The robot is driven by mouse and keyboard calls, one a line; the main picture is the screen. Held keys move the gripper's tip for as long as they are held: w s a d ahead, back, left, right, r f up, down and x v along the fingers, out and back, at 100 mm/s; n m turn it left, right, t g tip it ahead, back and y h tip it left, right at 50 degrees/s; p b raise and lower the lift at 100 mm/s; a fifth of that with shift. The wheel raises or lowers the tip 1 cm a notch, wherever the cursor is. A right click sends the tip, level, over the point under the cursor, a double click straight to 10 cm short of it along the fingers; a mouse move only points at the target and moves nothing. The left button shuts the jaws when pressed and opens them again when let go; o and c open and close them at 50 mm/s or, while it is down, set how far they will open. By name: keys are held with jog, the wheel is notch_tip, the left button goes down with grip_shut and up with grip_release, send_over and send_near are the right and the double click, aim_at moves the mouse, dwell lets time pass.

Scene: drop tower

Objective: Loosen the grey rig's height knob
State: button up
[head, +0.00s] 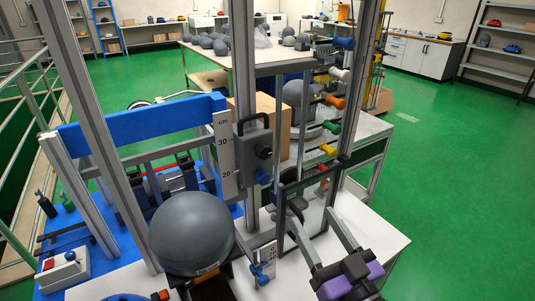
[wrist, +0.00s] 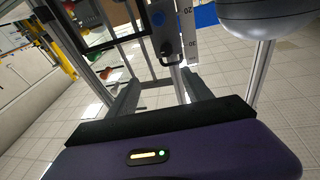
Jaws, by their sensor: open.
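The grey rig (head: 242,80) is a tall metal frame with a white cm scale (head: 224,155) on its upright. Beside the scale is a dark carriage block with a handle (head: 252,128), a black round knob (head: 264,151) and a blue knob (head: 262,176) below it. In the wrist view the blue knob (wrist: 158,18) and black knob (wrist: 166,47) appear beyond my fingers. I cannot tell for certain which is the height knob. My gripper (head: 310,218) is open and empty, lower right of the knobs and apart from them. Its fingers also show in the wrist view (wrist: 160,88).
A large grey ball (head: 192,232) is at the rig's lower left. Another blue knob (head: 262,276) sits low at the front. A rack of coloured handles (head: 330,125) stands right of the rig. A blue frame (head: 140,125) is at left. Green floor is clear at right.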

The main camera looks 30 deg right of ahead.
jog(key=y, duration=0.1)
send_near(266, 153)
jog(key=d+r, duration=0.3)
jog(key=r, duration=0.3)
jog(key=w+f+n, duration=0.1)
jog(key=w, duration=0.2)
jog(key=w+a+f+g+y, duration=0.1)
jog(key=w, duration=0.2)
jog(key=w+f+n+y+p, duration=0.1)
jog(key=w+f, duration=0.1)
jog(key=w, duration=0.1)
jog(key=shift+w+a+f+n+g, duration=0.1)
jog(key=shift+w+a+n+g, duration=0.05)
jog(key=shift+a+n+g, duration=0.2)
grip_shut()
